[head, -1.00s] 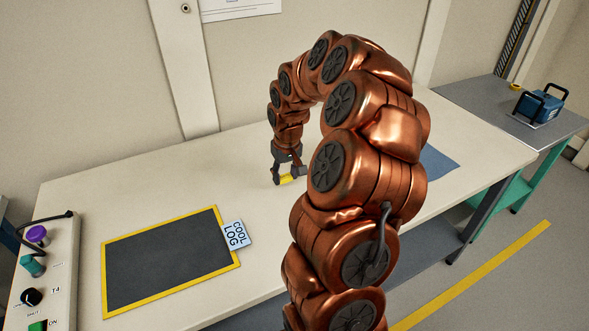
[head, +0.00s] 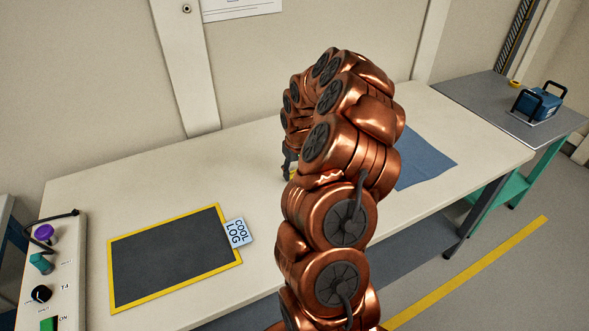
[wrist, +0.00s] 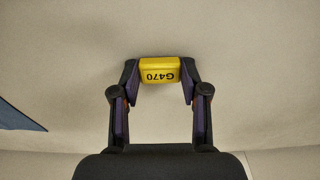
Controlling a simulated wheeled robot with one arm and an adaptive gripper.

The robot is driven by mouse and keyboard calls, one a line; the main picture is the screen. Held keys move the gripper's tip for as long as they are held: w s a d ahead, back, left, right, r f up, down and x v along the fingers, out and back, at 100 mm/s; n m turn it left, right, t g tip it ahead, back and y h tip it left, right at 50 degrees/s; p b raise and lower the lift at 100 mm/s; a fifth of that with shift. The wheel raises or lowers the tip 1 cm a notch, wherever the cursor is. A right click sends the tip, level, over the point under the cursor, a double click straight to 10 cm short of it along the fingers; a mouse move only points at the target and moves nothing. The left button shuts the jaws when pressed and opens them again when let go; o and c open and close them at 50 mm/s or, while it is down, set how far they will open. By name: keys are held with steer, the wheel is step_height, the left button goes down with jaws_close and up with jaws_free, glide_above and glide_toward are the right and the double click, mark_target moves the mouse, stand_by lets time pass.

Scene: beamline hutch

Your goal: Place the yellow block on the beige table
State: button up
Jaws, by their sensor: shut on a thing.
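The yellow block (wrist: 159,70) is between the fingertips of my gripper (wrist: 159,82) in the wrist view, and a printed label G470 shows on it. My gripper is shut on it. The beige table (head: 165,185) runs along the wall beneath the gripper. I cannot tell whether the block touches the table top.
A dark mat with a yellow border (head: 170,257) and a COOL LOG tag (head: 238,232) lie on the table. A blue cloth (head: 425,164) lies to the right. A control panel (head: 48,275) stands at left. A grey-topped table (head: 485,105) with a blue case (head: 540,103) is at far right.

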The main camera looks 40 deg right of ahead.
steer(key=shift+f, duration=0.2)
steer(key=o, duration=0.9)
steer(key=shift+r, duration=0.1)
